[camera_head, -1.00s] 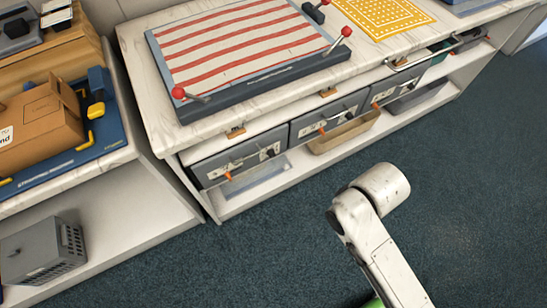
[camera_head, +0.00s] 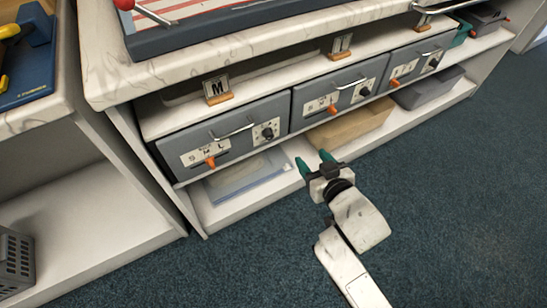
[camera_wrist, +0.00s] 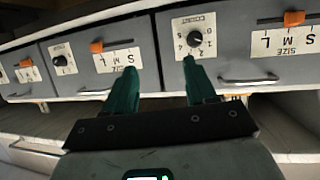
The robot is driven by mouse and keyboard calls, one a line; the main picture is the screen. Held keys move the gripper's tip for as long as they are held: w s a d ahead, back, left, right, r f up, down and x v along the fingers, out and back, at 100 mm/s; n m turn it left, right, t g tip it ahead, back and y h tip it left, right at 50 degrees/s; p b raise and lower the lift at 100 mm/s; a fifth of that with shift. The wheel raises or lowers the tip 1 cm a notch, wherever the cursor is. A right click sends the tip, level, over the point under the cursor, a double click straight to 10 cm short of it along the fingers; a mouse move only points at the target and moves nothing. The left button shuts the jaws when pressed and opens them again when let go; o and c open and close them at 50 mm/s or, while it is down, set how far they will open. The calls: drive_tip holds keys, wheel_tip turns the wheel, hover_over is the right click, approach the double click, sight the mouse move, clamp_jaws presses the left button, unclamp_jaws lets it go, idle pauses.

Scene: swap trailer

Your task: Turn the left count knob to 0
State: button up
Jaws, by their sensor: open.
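The left count knob (camera_head: 268,133) is a small dark dial on a white plate, on the right side of the left grey drawer front (camera_head: 225,140). In the wrist view the same knob (camera_wrist: 194,38) shows upside down, with numbers around it; I cannot tell which number it points to. My gripper (camera_head: 315,162) is open and empty, its two green fingers in front of and below the drawers, to the right of the knob. In the wrist view the fingers (camera_wrist: 158,75) point up towards the drawer fronts, the right fingertip just below the knob, apart from it as far as I can tell.
Orange size sliders (camera_head: 210,162) and bar handles (camera_head: 232,132) stick out from the drawer fronts. The middle knob (camera_head: 365,91) and right knob (camera_head: 433,62) sit farther right. A tan bin (camera_head: 350,124) stands on the shelf below. The carpet in front is clear.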

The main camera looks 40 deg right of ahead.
sight(271, 138)
drive_tip(key=w+f+t+b, duration=0.1)
drive_tip(key=w+b, duration=0.1)
drive_tip(key=w, duration=0.2)
drive_tip(key=w+a+f+n+t+y+b, duration=0.1)
drive_tip(key=w+t+b, duration=0.1)
drive_tip(key=w+b, duration=0.1)
drive_tip(key=w+a+f+t+b, duration=0.1)
drive_tip(key=w+f+b, duration=0.1)
drive_tip(key=w, duration=0.4)
drive_tip(key=shift+w+a+n+y+b, duration=0.1)
drive_tip(key=shift+a+n+y+b, duration=0.25)
drive_tip(key=shift+b, duration=0.25)
drive_tip(key=shift+d, duration=0.15)
drive_tip(key=c, duration=1)
